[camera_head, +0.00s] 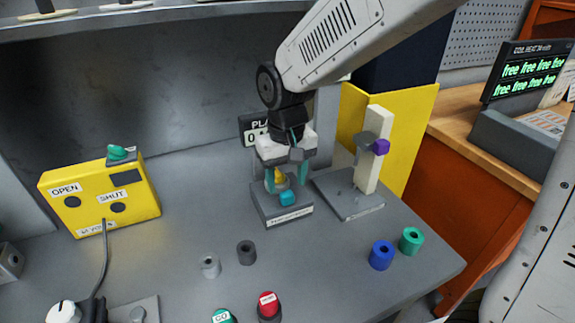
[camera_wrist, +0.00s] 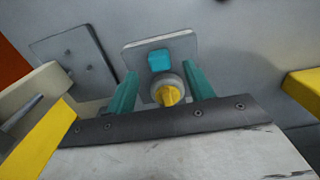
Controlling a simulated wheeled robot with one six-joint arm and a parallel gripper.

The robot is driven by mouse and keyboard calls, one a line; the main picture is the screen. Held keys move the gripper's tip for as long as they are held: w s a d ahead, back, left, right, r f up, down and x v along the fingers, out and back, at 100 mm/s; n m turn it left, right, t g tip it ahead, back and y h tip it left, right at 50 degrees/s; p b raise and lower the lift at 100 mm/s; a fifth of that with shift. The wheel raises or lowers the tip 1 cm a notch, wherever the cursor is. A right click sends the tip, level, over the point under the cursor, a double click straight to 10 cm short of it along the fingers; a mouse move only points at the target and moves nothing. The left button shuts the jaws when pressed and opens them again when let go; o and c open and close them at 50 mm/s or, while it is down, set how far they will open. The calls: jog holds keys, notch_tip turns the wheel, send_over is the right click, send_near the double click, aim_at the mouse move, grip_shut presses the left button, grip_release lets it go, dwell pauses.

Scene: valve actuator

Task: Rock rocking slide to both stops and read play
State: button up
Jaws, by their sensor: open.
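The rocking-slide fixture has a labelled grey base (camera_head: 283,213) on the bench, below my gripper (camera_head: 286,184). A cyan block (camera_head: 287,198) sits at its front, and a yellow part (camera_head: 280,176) shows behind it, partly hidden. In the wrist view, the cyan block (camera_wrist: 160,60) and the yellow knob (camera_wrist: 168,95), in a round grey collar, lie between my two teal fingers. The fingers are apart, one on each side; I cannot tell whether they touch anything. A display (camera_head: 255,131) behind starts with "PLA" and "0"; my gripper hides the rest.
A grey stand with a cream post (camera_head: 373,155) and purple block (camera_head: 381,147) stands close right, before a yellow panel (camera_head: 408,140). A yellow OPEN/SHUT box (camera_head: 140,205) is left. Blue (camera_head: 381,255) and green (camera_head: 411,240) cylinders stand front right. Red (camera_head: 268,303) and green buttons are in front.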

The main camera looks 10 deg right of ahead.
aim_at(287, 193)
jog(key=shift+f, duration=2.05)
jog(key=c, duration=1.1)
jog(key=o, duration=0.4)
jog(key=shift+c, duration=1.3)
